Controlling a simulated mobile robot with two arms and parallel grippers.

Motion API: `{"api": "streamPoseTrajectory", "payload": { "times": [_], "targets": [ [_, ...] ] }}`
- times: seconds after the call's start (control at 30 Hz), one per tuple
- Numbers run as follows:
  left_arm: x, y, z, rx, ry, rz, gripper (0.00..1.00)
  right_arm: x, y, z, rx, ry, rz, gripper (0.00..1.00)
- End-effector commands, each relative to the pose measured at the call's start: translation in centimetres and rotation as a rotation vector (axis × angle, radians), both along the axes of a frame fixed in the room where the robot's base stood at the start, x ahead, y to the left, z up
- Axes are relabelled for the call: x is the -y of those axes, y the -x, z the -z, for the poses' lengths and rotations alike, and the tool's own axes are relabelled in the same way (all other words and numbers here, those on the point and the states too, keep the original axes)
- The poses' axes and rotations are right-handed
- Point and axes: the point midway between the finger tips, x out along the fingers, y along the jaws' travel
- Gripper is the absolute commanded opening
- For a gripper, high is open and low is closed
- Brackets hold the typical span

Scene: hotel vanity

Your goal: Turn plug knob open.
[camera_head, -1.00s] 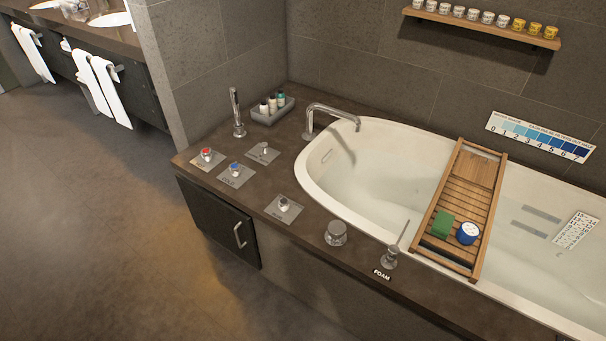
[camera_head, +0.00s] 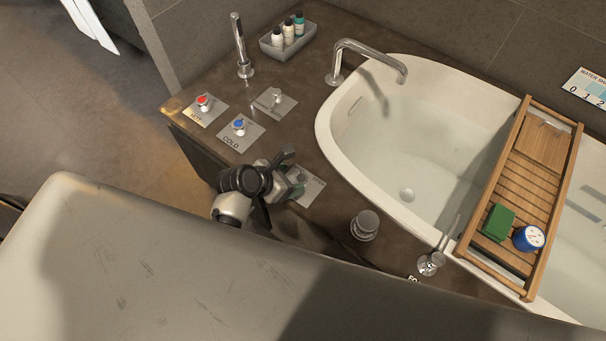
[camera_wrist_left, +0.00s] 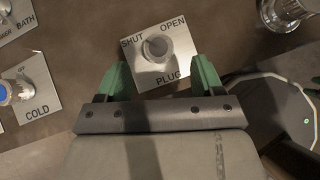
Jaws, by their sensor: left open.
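The plug knob (camera_wrist_left: 157,47) is a round metal knob on a square plate marked SHUT, OPEN and PLUG (camera_wrist_left: 176,68). In the left wrist view it stands between and just beyond the green fingertips of my left gripper (camera_wrist_left: 160,78), with space on both sides. The gripper is open and empty. In the head view my left gripper (camera_head: 292,170) is over the plug plate (camera_head: 313,190) at the tub's deck edge, and it hides the knob there.
The COLD knob (camera_head: 239,126) and HOT knob (camera_head: 204,103) sit left of the plug plate. A round metal knob (camera_head: 366,224) and a foam lever (camera_head: 432,262) stand to its right. The tub (camera_head: 390,150) with a wooden tray (camera_head: 515,178) lies beyond.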

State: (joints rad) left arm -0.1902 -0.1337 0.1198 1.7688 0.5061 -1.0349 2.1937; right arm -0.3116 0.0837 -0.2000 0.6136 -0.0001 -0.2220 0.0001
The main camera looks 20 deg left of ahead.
Motion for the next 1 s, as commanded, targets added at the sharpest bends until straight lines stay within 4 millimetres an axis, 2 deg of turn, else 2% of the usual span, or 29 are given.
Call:
{"api": "streamPoseTrajectory", "payload": {
  "times": [0.1, 0.3, 0.73, 1.0],
  "targets": [
    [1.0, -1.4, 2.0, 0.000, 0.000, 0.001, 0.67, 0.1, -0.2, 0.9, 0.002, 0.001, -0.001, 0.43],
    [2.2, -3.0, 3.9, 0.000, -0.002, 0.001, 0.67, 0.0, -1.4, 1.6, 0.021, -0.001, 0.000, 0.43],
    [2.6, -3.7, 4.5, 0.000, -0.002, 0.001, 0.67, -0.6, -1.5, 1.7, 0.026, -0.010, 0.002, 0.43],
    [2.6, -3.6, 4.5, 0.000, -0.002, 0.001, 0.27, -0.7, -1.2, 1.8, 0.020, -0.011, 0.002, 0.43]
  ]
}}
